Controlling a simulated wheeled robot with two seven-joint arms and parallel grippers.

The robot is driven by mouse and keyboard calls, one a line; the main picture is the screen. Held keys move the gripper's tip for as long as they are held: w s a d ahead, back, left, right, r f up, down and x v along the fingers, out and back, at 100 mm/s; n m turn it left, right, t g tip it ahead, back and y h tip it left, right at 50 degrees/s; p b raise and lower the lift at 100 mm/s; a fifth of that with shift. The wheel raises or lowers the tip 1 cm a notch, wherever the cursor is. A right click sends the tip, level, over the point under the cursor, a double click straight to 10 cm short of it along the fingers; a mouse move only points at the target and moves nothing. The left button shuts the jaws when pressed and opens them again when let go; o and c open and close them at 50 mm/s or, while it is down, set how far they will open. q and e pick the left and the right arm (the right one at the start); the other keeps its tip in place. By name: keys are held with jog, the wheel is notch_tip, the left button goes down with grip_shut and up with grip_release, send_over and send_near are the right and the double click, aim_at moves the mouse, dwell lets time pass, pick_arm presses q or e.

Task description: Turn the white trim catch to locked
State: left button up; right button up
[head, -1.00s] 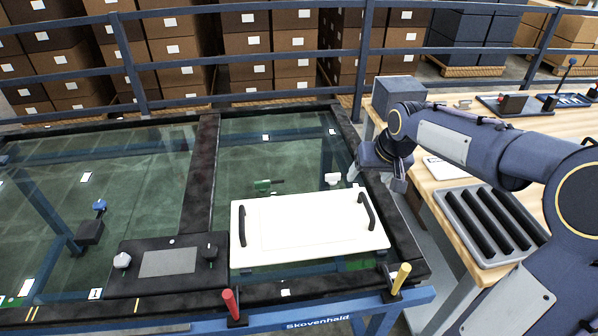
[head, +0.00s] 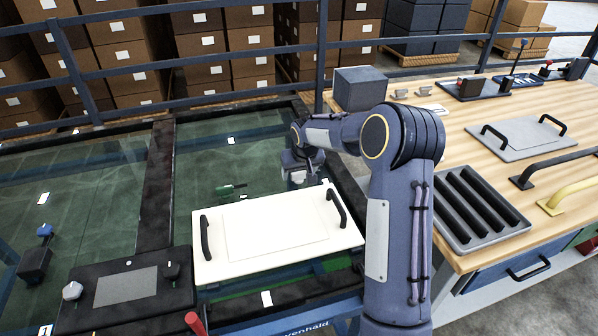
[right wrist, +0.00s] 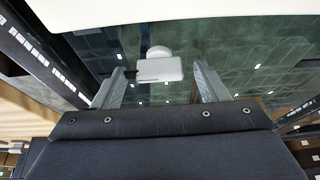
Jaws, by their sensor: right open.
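The white trim catch (right wrist: 160,67), a small white block with a rounded knob, shows in the right wrist view between the fingers of my right gripper (right wrist: 160,88). The fingers are apart, one on each side, with gaps, so they do not visibly grip it. In the head view my right gripper (head: 301,180) is low over the glass, just behind the white panel (head: 213,267) with two black handles. There the catch is mostly hidden by the gripper, and its setting cannot be read. My left gripper is out of view.
A control box (head: 125,292) with knobs stands at the front left. The wooden bench (head: 470,105) on the right holds a ribbed tray (head: 475,218) and loose handles. A dark rail fence runs behind.

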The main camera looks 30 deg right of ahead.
jog(key=shift+f, duration=0.1)
jog(key=c, duration=1)
